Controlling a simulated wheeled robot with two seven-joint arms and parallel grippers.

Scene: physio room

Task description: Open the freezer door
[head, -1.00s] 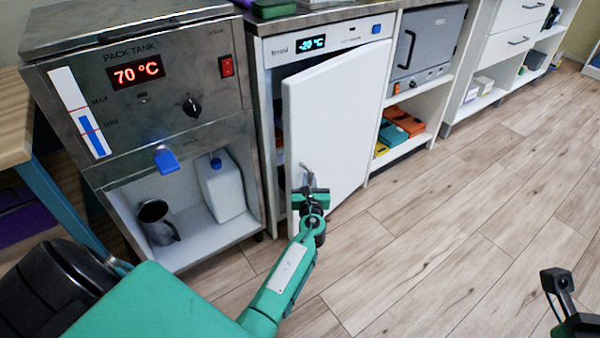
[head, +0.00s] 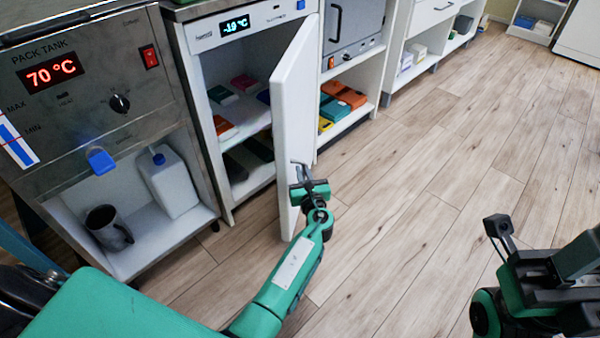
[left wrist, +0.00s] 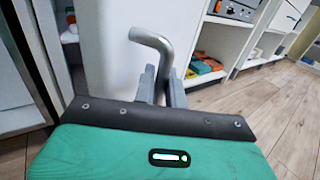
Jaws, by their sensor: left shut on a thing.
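The freezer (head: 185,45) under the counter has its white door (head: 293,110) swung well out, showing the shelves inside. The door also fills the middle of the left wrist view (left wrist: 110,50). My left gripper (head: 303,182) is shut on the grey metal door handle (left wrist: 155,42), whose bent end sticks up past the fingers. My right gripper (head: 500,240) is at the lower right of the head view, away from the freezer; its fingers do not show clearly.
Coloured boxes (head: 222,127) lie on the freezer shelves. A pack tank (head: 85,85) stands left of it, with a white jug (head: 168,180) and a dark mug (head: 108,227) below. Open shelving (head: 345,125) stands to the right. The wooden floor (head: 430,180) in front is clear.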

